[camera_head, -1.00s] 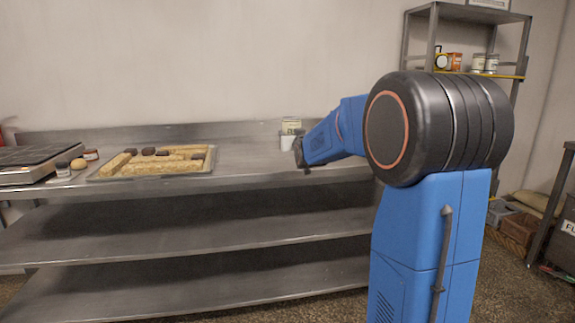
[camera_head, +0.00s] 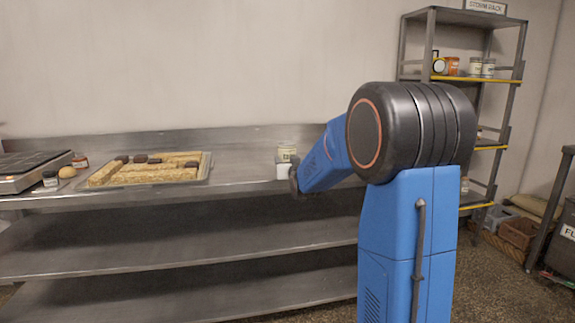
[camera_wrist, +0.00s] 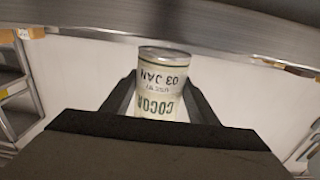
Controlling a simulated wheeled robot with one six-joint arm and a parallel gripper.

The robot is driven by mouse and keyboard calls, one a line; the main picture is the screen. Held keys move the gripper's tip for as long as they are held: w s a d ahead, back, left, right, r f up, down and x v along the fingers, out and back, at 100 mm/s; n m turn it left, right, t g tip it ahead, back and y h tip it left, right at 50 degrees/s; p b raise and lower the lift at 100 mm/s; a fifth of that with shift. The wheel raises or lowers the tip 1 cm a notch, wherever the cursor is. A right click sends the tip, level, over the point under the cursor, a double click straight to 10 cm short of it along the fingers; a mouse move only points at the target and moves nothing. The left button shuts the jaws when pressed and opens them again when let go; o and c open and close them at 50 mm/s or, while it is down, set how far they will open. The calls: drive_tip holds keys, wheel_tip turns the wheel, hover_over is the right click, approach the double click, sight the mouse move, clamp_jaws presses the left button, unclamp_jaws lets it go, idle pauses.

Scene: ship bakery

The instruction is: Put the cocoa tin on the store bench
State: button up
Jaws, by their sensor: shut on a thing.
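The cocoa tin (camera_wrist: 161,82) is cream with green lettering and a metal end, and shows upside down in the wrist view. My gripper (camera_wrist: 160,92) is shut on it, with a dark finger on each side. In the head view the tin (camera_head: 286,151) shows just left of my blue arm, in front of the steel bench's back. The steel bench (camera_head: 240,180) has a bare top here; its edge crosses the top of the wrist view. I cannot tell whether the tin touches the bench. My arm hides most of the gripper in the head view.
A tall rack (camera_head: 432,60) with tins stands at the back right. The bench top between tray and tin is clear.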

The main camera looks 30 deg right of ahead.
drive_tip(key=shift+f, duration=0.6)
drive_tip(key=o, duration=1.3)
drive_tip(key=shift+f, duration=0.15)
drive_tip(key=v, duration=1.2)
